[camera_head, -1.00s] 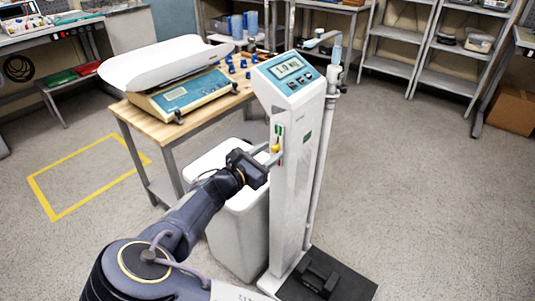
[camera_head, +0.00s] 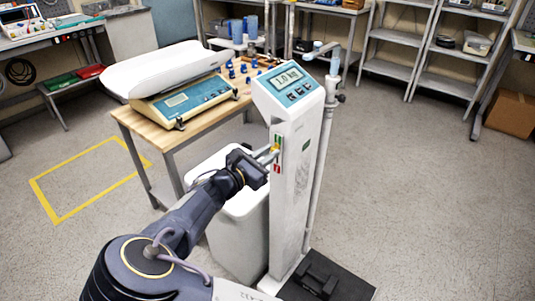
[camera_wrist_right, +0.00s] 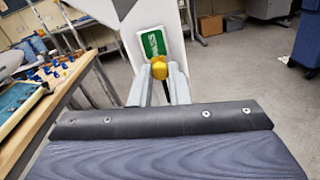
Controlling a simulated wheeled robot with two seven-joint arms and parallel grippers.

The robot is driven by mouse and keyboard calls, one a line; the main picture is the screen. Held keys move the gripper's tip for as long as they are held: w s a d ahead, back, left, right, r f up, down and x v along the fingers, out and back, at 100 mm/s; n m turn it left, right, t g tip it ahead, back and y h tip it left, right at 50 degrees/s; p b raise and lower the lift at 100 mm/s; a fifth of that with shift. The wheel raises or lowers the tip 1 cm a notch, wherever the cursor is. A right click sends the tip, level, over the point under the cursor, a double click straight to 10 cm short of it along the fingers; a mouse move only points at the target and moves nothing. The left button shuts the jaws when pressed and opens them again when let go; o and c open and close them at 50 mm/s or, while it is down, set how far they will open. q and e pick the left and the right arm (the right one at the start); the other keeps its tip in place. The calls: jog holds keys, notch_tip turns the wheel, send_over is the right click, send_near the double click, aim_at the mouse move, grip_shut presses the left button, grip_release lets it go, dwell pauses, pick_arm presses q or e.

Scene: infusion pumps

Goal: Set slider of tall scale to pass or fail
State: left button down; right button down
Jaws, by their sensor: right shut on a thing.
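The tall scale (camera_head: 293,195) is a white column with a blue display head (camera_head: 287,82) reading about 1.0 kg. On its front is a vertical slider with a yellow knob (camera_head: 275,149), a green label (camera_head: 278,138) above and a red label (camera_head: 277,168) below. My right gripper (camera_head: 273,153) is shut on the yellow knob, near the green end. In the right wrist view the yellow knob (camera_wrist_right: 159,68) sits between the fingertips, just below the green label (camera_wrist_right: 152,42), whose lettering is partly hidden and looks like PASS. My left gripper is not in view.
A wooden table (camera_head: 160,127) with a white-tray scale (camera_head: 185,99) and small blue pieces stands left of the column. A white bin (camera_head: 237,230) is beside the column. A black platform (camera_head: 345,284) lies at its foot. The floor to the right is clear.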

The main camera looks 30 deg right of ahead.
jog(key=shift+r, duration=0.55)
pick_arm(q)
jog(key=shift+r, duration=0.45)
pick_arm(e)
jog(key=c, duration=1.4)
grip_release()
jog(key=shift+f, duration=0.1)
jog(key=shift+o, duration=0.2)
jog(key=shift+a, duration=0.1)
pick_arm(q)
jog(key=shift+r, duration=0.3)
pick_arm(e)
jog(key=v, duration=0.7)
jog(key=shift+s+a, duration=0.15)
jog(key=shift+a, duration=0.15)
